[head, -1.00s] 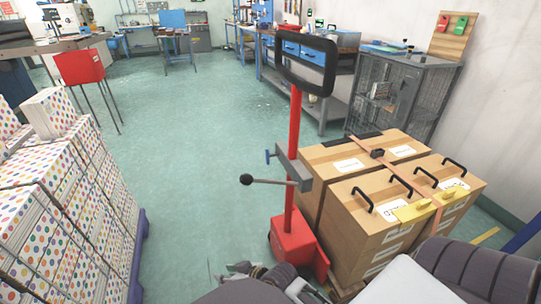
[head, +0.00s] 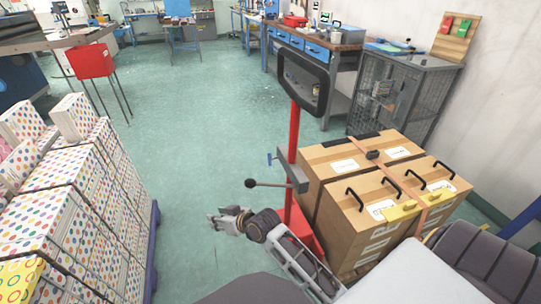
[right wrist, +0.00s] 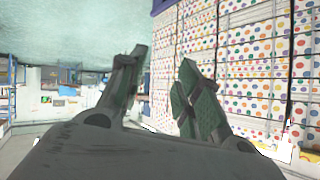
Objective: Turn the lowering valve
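The red lifting truck (head: 293,140) stands upright with a black frame handle at its top. A small blue T-shaped handle (head: 270,158), which looks like the lowering valve, sticks out left of the grey block on its mast. Below it a lever with a black ball (head: 250,183) points left. My right gripper (head: 213,222) is left of and below this lever in the head view, apart from it and from the blue handle. The right wrist view shows its fingers (right wrist: 163,62) spread with nothing between them. My left gripper is out of view.
Strapped brown boxes (head: 372,205) with black handles stand right of the mast. Stacked dotted boxes (head: 75,210) fill the left side and show in the wrist view (right wrist: 220,60). The green floor (head: 195,130) between is clear. A wire cabinet (head: 400,95) stands behind.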

